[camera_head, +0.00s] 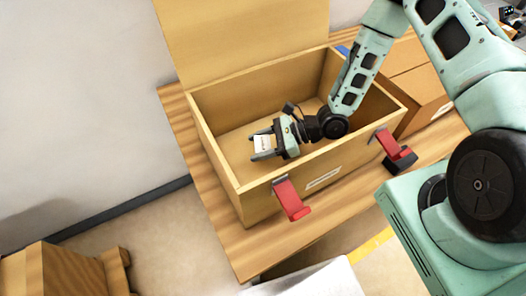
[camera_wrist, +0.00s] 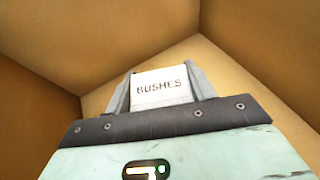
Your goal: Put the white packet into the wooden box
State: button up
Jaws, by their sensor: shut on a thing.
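The white packet (camera_head: 262,143) is held between the fingers of my gripper (camera_head: 263,147), inside the open wooden box. In the wrist view the packet (camera_wrist: 161,87) shows the printed word "BUSHES", with a finger of my gripper (camera_wrist: 160,90) on each side of it. The wooden box (camera_head: 215,156) stands on a table with its lid raised at the back. My arm reaches in over its right side. The head view does not clearly show whether the packet touches the box floor. In the wrist view, the box walls (camera_wrist: 60,45) surround the gripper.
Two red latches (camera_head: 291,199) (camera_head: 391,143) hang on the front wall of the box. A cardboard-coloured box (camera_head: 420,92) stands to its right on the wooden table (camera_head: 240,255). The box floor left of the gripper looks clear.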

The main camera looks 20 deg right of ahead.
jog(key=shift+f+p, duration=0.45)
jog(key=shift+f, duration=1.9)
jog(key=shift+f, duration=0.1)
jog(key=shift+f, duration=0.15)
jog(key=o, duration=1)
